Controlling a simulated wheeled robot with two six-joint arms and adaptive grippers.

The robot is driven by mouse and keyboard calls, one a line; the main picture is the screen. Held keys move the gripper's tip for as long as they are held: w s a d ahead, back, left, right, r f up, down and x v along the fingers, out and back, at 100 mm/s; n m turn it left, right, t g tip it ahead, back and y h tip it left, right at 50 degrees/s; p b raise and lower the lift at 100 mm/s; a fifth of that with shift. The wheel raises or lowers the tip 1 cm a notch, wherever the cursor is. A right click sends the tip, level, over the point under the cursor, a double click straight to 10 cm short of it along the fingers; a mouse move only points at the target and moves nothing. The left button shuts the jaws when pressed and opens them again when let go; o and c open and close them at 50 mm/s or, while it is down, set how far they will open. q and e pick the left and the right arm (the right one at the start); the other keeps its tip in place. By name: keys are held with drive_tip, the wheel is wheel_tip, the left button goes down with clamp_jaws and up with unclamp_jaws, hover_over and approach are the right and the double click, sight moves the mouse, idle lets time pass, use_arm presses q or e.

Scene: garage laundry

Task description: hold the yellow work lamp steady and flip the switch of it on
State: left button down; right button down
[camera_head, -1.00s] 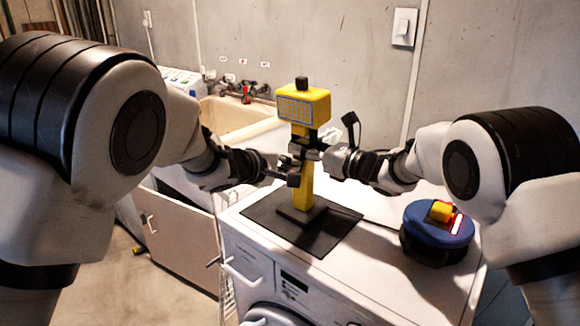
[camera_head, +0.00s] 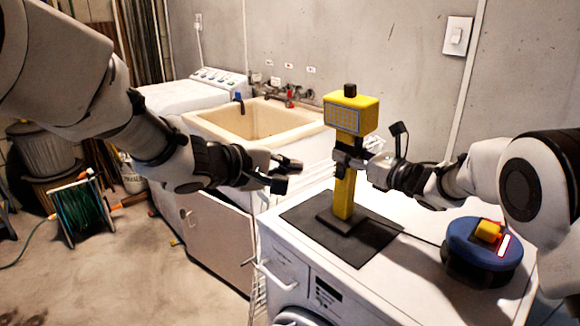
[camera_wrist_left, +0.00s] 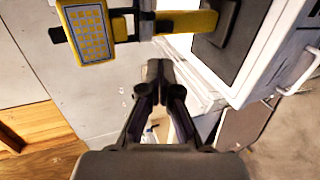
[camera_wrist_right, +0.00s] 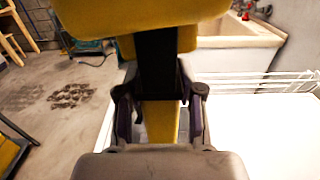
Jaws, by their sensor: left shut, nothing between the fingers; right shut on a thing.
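The yellow work lamp (camera_head: 343,190) stands upright on its dark base on a dark mat (camera_head: 368,245) on top of a white machine. Its boxy head with a gridded panel (camera_head: 350,113) also shows in the left wrist view (camera_wrist_left: 88,33). I cannot tell whether the panel is lit, and I cannot make out the switch position. My right gripper (camera_head: 350,160) is shut on the lamp's post just below the head; its fingers flank the post in the right wrist view (camera_wrist_right: 160,112). My left gripper (camera_head: 284,174) is shut and empty, left of the lamp and apart from it.
A blue round object (camera_head: 484,250) with a yellow block on top sits right of the mat, on the white machine (camera_head: 410,285). A beige sink (camera_head: 250,120) lies behind. A white wire rack is beside the machine. A hose reel (camera_head: 82,208) stands on the floor at left.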

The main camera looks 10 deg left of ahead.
sight(338, 177)
use_arm(q)
drive_tip(key=shift+a+f+g, duration=0.15)
drive_tip(key=shift+f+g, duration=0.15)
drive_tip(key=shift+f, duration=0.25)
drive_tip(key=x, duration=1.4)
drive_tip(key=shift+a+f, duration=0.15)
drive_tip(key=shift+f, duration=0.05)
drive_tip(key=shift+w+f, duration=0.15)
drive_tip(key=shift+f, duration=0.05)
drive_tip(key=shift+r, duration=0.1)
